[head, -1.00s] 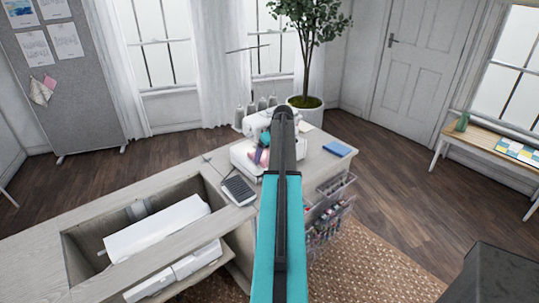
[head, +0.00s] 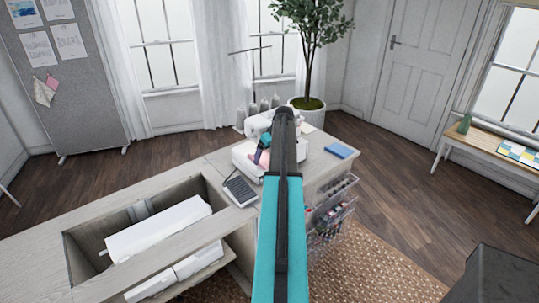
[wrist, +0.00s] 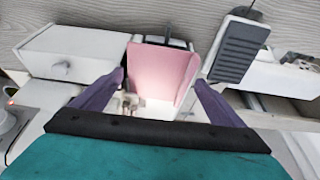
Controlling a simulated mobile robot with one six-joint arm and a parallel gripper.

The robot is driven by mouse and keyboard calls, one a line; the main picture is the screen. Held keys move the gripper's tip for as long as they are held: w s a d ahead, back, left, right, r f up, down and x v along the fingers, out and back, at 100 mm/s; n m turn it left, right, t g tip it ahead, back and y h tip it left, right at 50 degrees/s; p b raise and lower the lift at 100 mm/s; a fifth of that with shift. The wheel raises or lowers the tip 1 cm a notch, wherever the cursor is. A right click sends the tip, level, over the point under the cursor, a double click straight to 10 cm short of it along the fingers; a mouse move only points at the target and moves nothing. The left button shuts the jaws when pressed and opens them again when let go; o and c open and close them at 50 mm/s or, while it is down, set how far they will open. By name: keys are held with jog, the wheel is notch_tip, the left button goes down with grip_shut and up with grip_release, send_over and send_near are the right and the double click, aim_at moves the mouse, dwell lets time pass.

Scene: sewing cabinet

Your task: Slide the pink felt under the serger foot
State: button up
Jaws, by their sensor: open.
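The pink felt (wrist: 160,68) lies on the white serger (head: 246,165), seen in the wrist view with its right edge looking raised or folded. It also shows as a small pink patch in the head view (head: 264,159). My gripper (wrist: 161,82) is open, with one purple finger at each side of the felt's near end. I cannot tell whether the fingers touch it. Small metal parts of the serger (wrist: 130,102) show just below the felt near the left finger; the foot itself is not clear. My arm hides much of the serger in the head view.
A grey foot pedal (head: 239,191) lies on the table left of the serger. Thread cones (head: 263,104) stand behind it, and a blue pad (head: 340,151) lies to its right. A long white machine (head: 160,228) sits in the cabinet opening at left.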

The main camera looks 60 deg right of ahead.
jog(key=shift+w+f, duration=0.15)
jog(key=shift+w, duration=0.25)
jog(key=shift+s+d+r+b, duration=0.1)
jog(key=shift+r+b, duration=0.2)
jog(key=shift+r, duration=0.1)
jog(key=b+v, duration=0.2)
jog(key=v, duration=1.1)
jog(key=shift+s+a+b, duration=0.25)
jog(key=shift+s+b, duration=0.05)
jog(key=shift+s, duration=0.2)
jog(key=shift+r, duration=0.2)
jog(key=shift+r+p, duration=1.75)
jog(key=shift+r, duration=1.2)
jog(key=shift+f, duration=0.1)
